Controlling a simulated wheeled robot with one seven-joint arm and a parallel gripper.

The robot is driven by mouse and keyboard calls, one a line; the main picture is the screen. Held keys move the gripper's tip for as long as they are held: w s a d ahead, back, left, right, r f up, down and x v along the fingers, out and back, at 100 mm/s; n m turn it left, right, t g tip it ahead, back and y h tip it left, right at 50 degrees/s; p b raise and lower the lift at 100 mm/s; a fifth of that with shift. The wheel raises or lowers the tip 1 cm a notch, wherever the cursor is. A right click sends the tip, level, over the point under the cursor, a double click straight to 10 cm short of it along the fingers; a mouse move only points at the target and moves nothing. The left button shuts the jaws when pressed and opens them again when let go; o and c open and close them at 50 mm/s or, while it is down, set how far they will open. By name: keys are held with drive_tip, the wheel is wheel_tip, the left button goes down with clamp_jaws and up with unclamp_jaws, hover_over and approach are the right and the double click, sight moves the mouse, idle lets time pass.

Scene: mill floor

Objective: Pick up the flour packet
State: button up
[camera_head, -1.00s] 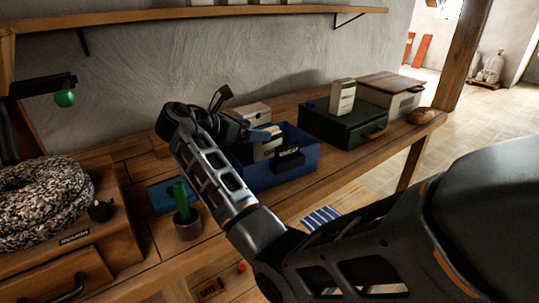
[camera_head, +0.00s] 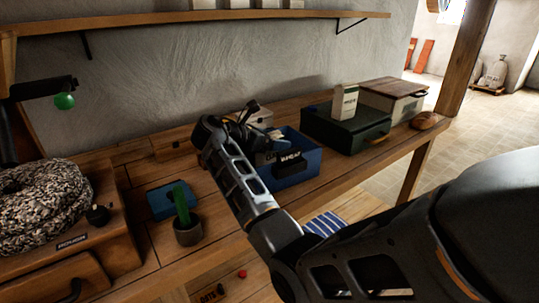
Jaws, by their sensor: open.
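A white packet (camera_head: 345,102) with a small label stands upright on the dark green box at the back right of the bench. Another pale packet (camera_head: 262,117) shows partly behind my gripper, near the blue bin (camera_head: 300,171). The labels are too small to read, so I cannot tell which packet is flour. My gripper (camera_head: 257,120) is open at the left back of the bin, left of and apart from the packet on the green box. My own wrist and arm hide part of the bin and its contents.
The dark green box (camera_head: 346,136) and a lidded box (camera_head: 393,98) stand at the back right, with a brown loaf-like item (camera_head: 425,121) beside them. A shelf (camera_head: 200,14) runs above.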

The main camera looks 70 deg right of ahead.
drive_tip(key=c, duration=1.4)
drive_tip(key=shift+r, duration=0.15)
